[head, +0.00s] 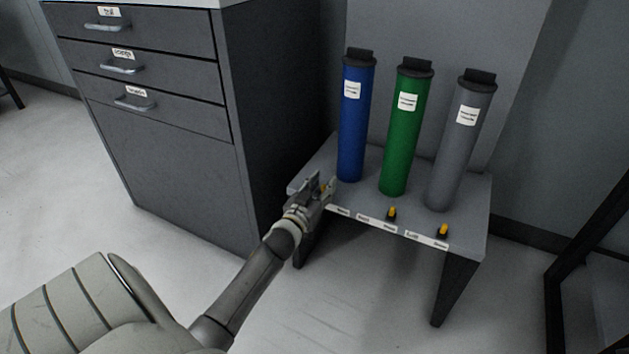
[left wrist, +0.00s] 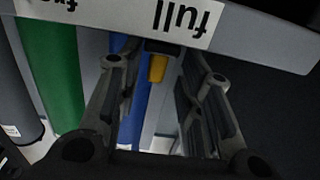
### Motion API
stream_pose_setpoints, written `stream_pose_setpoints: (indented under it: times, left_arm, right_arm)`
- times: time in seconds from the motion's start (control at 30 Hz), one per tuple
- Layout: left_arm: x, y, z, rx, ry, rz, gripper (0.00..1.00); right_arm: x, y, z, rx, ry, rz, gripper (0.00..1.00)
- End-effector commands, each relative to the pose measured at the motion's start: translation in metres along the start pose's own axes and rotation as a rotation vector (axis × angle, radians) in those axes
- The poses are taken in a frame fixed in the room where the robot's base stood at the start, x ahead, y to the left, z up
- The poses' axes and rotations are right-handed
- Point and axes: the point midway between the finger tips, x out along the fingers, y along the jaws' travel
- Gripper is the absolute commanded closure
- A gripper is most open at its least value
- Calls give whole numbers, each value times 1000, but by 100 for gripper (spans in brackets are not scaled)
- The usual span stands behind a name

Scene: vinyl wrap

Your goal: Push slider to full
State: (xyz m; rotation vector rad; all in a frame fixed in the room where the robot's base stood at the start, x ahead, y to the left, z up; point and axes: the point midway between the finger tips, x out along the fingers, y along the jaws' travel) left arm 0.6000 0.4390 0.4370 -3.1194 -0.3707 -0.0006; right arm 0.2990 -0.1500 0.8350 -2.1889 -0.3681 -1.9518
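A small grey stand (head: 470,200) holds three upright tubes: blue (head: 352,130), green (head: 405,140) and grey (head: 456,150). Small yellow-tipped sliders sit along its front, one below the green tube (head: 391,213) and one at the right (head: 442,231). My left gripper (head: 322,187) is at the stand's front left corner, below the blue tube. In the left wrist view its open fingers (left wrist: 163,72) stand on either side of a yellow slider (left wrist: 157,68), with gaps visible. A white label reading "full" (left wrist: 185,15) appears upside down above that slider. My right gripper is not in view.
A dark drawer cabinet (head: 170,150) stands close to the left of the stand. A grey wall panel (head: 450,30) is behind the tubes. A dark frame (head: 590,230) stands at the right. The floor in front of the stand is clear.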

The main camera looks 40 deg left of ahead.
Motion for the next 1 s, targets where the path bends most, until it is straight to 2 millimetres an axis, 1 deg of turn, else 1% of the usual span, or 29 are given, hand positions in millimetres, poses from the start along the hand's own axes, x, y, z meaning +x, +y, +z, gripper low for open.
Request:
stream_pose_setpoints:
  times: [0.17, 0.4, 0.6, 0.8, 1.0]
  left_arm:
    - [-25, 0, 2, -1, -3, -1, 66]
    - [-72, -1, 1, 0, -3, -2, 66]
    - [-103, -1, 2, 0, -4, -3, 66]
    - [-116, -2, 0, 0, -1, -3, 66]
    - [-117, -2, 0, 0, 0, -3, 66]
  right_arm:
    - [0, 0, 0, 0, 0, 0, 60]
    - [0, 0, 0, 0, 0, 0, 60]
    - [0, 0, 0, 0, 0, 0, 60]
    - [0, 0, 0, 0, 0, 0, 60]
    - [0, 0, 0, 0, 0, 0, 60]
